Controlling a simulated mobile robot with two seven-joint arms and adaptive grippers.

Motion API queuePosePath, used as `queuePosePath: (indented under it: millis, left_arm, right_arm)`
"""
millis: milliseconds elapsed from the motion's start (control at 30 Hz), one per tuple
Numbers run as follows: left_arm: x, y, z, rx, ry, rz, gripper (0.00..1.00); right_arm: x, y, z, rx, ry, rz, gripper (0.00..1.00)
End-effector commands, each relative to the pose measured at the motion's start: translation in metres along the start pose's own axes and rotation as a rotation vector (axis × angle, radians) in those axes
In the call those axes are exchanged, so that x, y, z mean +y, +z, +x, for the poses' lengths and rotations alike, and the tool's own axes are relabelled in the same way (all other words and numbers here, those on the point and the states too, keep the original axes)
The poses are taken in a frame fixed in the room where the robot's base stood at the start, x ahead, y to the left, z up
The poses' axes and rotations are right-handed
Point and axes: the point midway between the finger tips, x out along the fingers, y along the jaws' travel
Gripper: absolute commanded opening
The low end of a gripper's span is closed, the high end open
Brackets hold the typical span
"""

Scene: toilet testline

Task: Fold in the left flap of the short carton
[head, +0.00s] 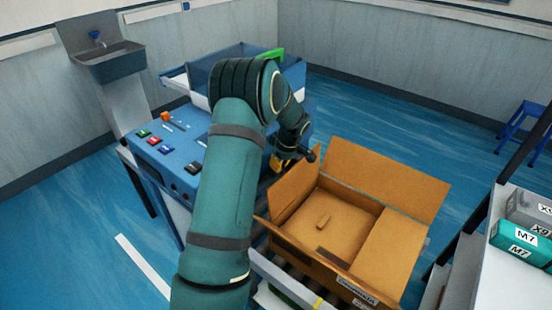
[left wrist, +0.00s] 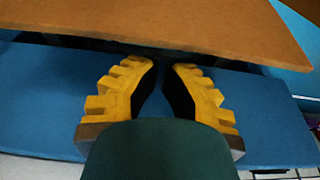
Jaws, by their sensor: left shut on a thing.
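The short carton (head: 335,265) stands open on a stand at the centre right in the head view. Its left flap (head: 295,192) stands up, tilted, beside my left gripper (head: 287,163). The far flap (head: 388,183) also stands up. The grip spot is dark and partly hidden. My right gripper is out of view.
A blue control bench (head: 180,150) with buttons stands left of the carton. At right is a white shelf (head: 500,270) with M7 and X9 boxes (head: 520,240).

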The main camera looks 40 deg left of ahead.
Motion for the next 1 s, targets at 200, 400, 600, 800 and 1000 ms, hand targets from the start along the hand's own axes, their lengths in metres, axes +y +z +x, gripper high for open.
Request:
queuePosePath:
  millis: [200, 400, 600, 800, 1000]
  left_arm:
    - [-0.001, 0.014, -0.005, 0.000, -0.001, -0.001, 0.00]
    - [-0.001, 0.016, -0.006, 0.000, -0.001, -0.002, 0.00]
    - [-0.001, 0.016, -0.006, 0.000, -0.002, -0.001, 0.00]
    - [-0.001, 0.021, -0.009, 0.000, -0.001, 0.000, 0.00]
    - [0.000, 0.038, -0.015, 0.001, -0.001, 0.002, 0.00]
  right_arm:
    - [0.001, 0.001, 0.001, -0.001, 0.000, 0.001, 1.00]
    - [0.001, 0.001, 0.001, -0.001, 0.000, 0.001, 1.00]
    - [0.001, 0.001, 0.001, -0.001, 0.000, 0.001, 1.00]
    - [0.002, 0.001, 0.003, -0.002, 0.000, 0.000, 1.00]
    - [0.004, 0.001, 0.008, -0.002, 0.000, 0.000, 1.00]
